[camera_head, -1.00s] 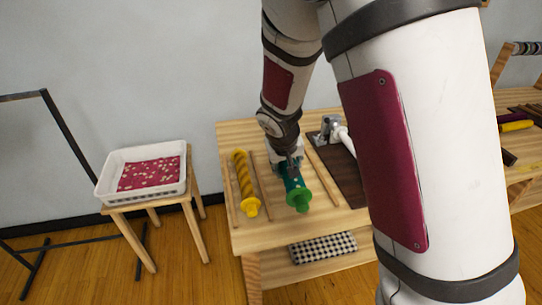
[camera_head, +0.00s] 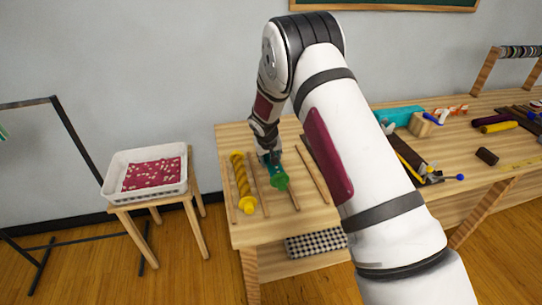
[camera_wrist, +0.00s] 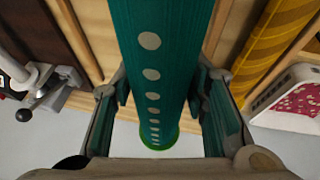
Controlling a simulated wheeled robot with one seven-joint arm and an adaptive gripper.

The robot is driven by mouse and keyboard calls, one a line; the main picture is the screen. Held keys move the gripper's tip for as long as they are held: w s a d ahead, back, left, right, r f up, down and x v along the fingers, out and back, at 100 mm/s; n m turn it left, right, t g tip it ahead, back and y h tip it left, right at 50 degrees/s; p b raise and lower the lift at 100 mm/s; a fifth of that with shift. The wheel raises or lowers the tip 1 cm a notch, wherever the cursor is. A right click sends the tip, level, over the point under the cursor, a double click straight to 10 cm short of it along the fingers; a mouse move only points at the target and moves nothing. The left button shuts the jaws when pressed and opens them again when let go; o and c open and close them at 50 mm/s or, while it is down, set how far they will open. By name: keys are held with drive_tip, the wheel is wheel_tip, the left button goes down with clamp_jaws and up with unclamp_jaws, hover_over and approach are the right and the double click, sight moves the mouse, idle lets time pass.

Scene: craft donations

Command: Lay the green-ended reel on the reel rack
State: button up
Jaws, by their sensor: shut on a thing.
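The green-ended reel (camera_head: 279,180), wound in teal cloth with pale dots, lies lengthwise in my gripper (camera_head: 269,158). In the wrist view the reel (camera_wrist: 150,42) runs between my two fingers (camera_wrist: 160,85), which are shut on it. The reel rack is a row of thin wooden rails (camera_head: 312,175) on the light wood table. The reel is over the lane right of the yellow reel, roughly in line with the rails. Whether it touches the rack is hard to tell. My gripper hides its far end in the head view.
A yellow twisted reel (camera_head: 242,182) lies in the left lane. A white basket (camera_head: 147,188) with red cloth stands on a stool at left. Tools and a teal item (camera_head: 398,115) are on the bench at right. The lane right of the held reel looks clear.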

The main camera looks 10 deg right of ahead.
sight(268, 162)
drive_tip(key=shift+f+b, duration=0.5)
drive_tip(key=shift+f, duration=3.3)
drive_tip(key=o, duration=1.4)
drive_tip(key=v, duration=1.2)
